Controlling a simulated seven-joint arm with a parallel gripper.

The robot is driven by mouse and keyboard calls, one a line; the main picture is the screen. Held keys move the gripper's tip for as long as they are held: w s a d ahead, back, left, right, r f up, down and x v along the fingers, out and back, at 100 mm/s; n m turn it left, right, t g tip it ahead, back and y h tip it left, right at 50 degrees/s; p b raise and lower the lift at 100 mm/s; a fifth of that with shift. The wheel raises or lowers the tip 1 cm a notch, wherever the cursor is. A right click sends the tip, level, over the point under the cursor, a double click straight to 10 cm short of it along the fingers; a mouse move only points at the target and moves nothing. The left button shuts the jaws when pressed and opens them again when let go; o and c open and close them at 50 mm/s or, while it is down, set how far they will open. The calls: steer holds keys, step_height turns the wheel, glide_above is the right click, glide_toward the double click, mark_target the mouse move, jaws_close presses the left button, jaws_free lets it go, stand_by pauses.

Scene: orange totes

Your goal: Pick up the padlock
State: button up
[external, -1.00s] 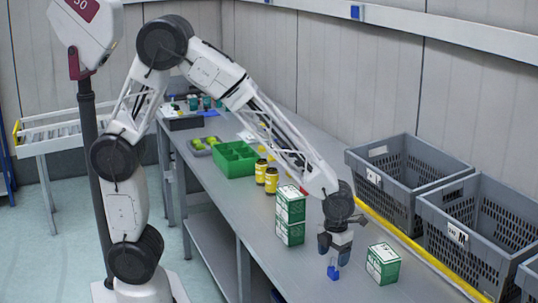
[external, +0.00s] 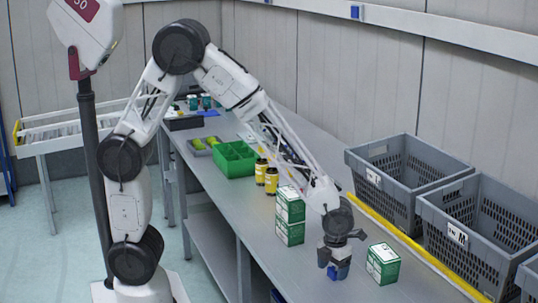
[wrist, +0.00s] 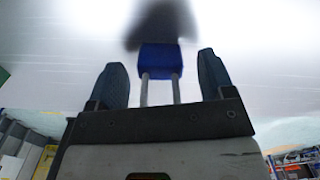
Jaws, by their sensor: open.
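The padlock is a small blue body with a metal shackle. It sits on the grey table (external: 262,225) below my gripper (external: 334,262), and its blue body (external: 338,272) is partly hidden by the fingers in the external view. In the wrist view my gripper (wrist: 161,72) is open, with one dark finger on each side. The padlock's blue body (wrist: 160,57) shows between the fingertips, with visible gaps on both sides. The two shackle bars point back toward the palm. My gripper holds nothing.
A green and white box (external: 383,264) stands close right of my gripper. Two similar stacked boxes (external: 290,215) stand close left. Yellow jars (external: 266,176) and a green divided tray (external: 235,160) are farther back. Grey crates (external: 408,178) line the right side behind a yellow edge.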

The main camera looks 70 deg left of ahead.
mark_target(332, 268)
steer(key=shift+c, duration=0.3)
steer(key=c, duration=0.9)
steer(key=shift+r, duration=0.1)
steer(key=shift+r, duration=0.8)
step_height(332, 268, up, 2)
steer(key=shift+s, duration=0.1)
steer(key=s+a, duration=0.2)
steer(key=s, duration=0.2)
steer(key=s+a+r, duration=0.1)
steer(key=s+a, duration=0.1)
steer(key=s, duration=0.2)
steer(key=s+a, duration=0.2)
steer(key=s, duration=0.2)
steer(key=shift+s+a+r, duration=0.1)
steer(key=shift+s+r, duration=0.1)
steer(key=shift+s, duration=0.15)
steer(key=shift+s+a, duration=0.4)
steer(key=shift+s, duration=0.35)
steer(key=shift+f, duration=0.1)
